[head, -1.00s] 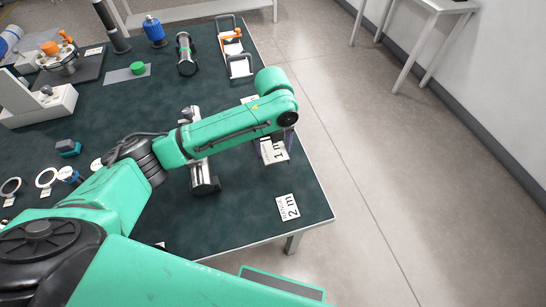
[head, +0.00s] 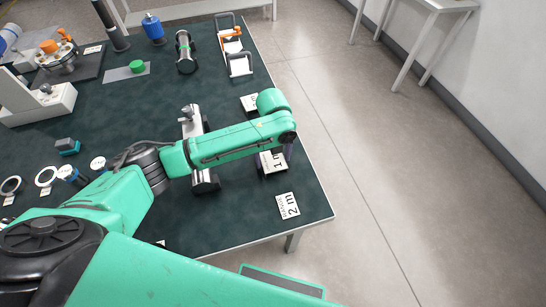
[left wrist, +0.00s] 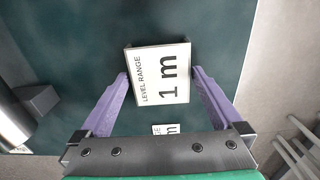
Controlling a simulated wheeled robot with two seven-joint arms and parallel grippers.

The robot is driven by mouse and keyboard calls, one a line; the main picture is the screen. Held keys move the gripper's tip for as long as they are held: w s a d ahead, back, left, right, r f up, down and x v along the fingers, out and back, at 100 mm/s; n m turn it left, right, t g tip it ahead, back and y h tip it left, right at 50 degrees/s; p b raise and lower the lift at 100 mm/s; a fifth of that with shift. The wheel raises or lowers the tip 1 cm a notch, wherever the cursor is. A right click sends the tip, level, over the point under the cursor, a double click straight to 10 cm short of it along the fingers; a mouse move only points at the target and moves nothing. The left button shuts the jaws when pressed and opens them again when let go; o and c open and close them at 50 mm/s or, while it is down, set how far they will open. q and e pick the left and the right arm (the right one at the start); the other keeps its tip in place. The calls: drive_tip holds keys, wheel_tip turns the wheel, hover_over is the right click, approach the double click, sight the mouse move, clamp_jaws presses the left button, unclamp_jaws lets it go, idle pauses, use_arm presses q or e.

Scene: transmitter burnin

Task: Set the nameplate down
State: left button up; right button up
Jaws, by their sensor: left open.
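The nameplate (left wrist: 162,75), a white plate reading "LEVEL RANGE 1 m", is on the dark green table top; it also shows near the table's right edge in the head view (head: 272,161). My left gripper (left wrist: 160,72) is open, with one purple finger on each side of the plate. The left fingertip is very close to the plate's edge, and a narrow gap shows at the right one. In the head view the gripper (head: 274,156) is partly hidden by my forearm. My right gripper is out of view.
A "2 m" plate (head: 288,206) lies nearer the table corner, and another white plate (head: 249,103) is farther back. The table's right edge is close, with open floor beyond.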

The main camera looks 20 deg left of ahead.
sight(273, 160)
use_arm(q)
wheel_tip(273, 160, up, 12)
